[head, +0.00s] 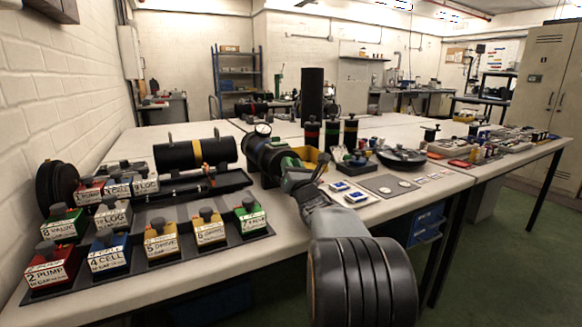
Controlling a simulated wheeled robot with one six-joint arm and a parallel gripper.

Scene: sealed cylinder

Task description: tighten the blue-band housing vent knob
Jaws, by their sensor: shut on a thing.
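A black housing (264,152) lies on the table left of my arm, with a round white-faced gauge (263,130) on top. No blue band shows clearly on it. My gripper (294,178) is at the right-hand end of this housing, shut on what appears to be its vent knob. The knob is hidden behind the jaws and wrist. Another black cylinder (178,156) with a yellow band lies on a stand to the left.
Several labelled coloured boxes (160,240) with grey knobs stand on a dark tray at front left. Upright banded cylinders (332,132), a tall black cylinder (312,92) and a black pan (401,158) stand beyond my arm. Small cards and parts lie to the right.

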